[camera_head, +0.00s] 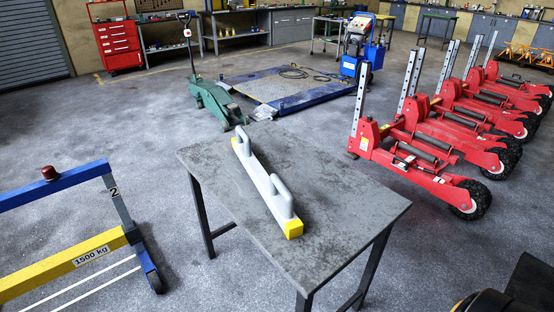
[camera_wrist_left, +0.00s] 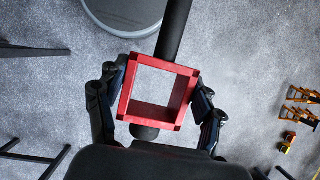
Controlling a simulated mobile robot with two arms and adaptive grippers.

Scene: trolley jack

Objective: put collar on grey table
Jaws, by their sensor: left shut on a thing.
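The grey table (camera_head: 340,173) stands in the middle of the head view, with dark legs and a worn flat top. A red square frame, which looks like the collar (camera_wrist_left: 187,100), is in the left wrist view. My left gripper (camera_wrist_left: 156,98) is shut on this collar, with one black finger against each side. The floor shows through the collar's open middle. The collar and the left gripper are not in the head view. My right gripper is in neither view.
A grey bar with two handles and yellow ends (camera_head: 265,185) lies along the table's middle; the tabletop is bare on both sides. A blue and yellow frame (camera_head: 70,267) stands at left. Red wheeled lifts (camera_head: 425,170) stand at right. A green jack (camera_head: 212,103) stands behind.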

